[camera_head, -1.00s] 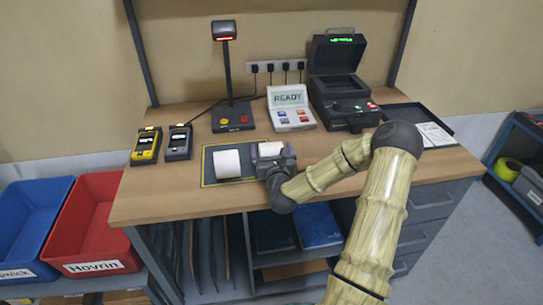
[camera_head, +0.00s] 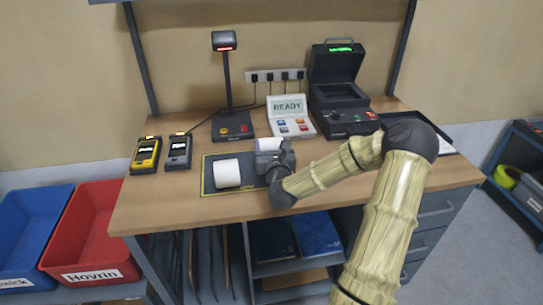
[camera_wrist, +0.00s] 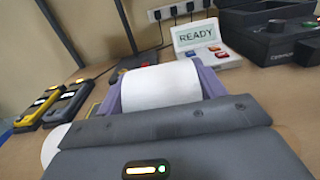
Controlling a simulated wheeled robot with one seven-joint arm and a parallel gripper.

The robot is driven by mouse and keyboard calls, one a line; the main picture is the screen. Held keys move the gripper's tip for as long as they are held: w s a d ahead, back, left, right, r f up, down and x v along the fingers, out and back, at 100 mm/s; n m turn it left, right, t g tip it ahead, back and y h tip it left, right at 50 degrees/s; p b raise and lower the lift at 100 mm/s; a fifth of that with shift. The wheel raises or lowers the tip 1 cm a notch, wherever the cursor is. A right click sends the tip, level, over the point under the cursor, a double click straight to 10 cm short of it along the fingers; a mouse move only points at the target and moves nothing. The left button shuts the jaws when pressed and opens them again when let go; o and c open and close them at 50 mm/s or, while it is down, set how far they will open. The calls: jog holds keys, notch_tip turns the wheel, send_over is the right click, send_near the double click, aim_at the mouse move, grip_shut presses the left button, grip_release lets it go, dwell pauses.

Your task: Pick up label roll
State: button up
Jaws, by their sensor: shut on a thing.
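A white label roll (camera_wrist: 160,88) is between the two purple-grey fingers of my gripper (camera_wrist: 158,84) in the wrist view, and the fingers are shut on it. In the head view the held roll (camera_head: 268,144) shows only in part behind my gripper (camera_head: 270,160), above the right part of the dark mat (camera_head: 210,189). I cannot tell whether it touches the mat. A second white label roll (camera_head: 227,174) lies on its side on the mat, left of my gripper. Its edge also shows at the left in the wrist view (camera_wrist: 52,146).
Behind the gripper stand a scanner on a post (camera_head: 228,90), a READY display unit (camera_head: 290,116) and a black open-lidded printer (camera_head: 340,100). Two handheld devices (camera_head: 146,154) (camera_head: 179,151) lie left. Blue (camera_head: 30,215) and red (camera_head: 85,225) bins stand beside the bench (camera_head: 150,205).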

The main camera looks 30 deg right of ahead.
notch_tip(320, 180, up, 5)
jog(key=shift+f, duration=0.2)
jog(key=shift+f, duration=0.1)
dwell(0.4)
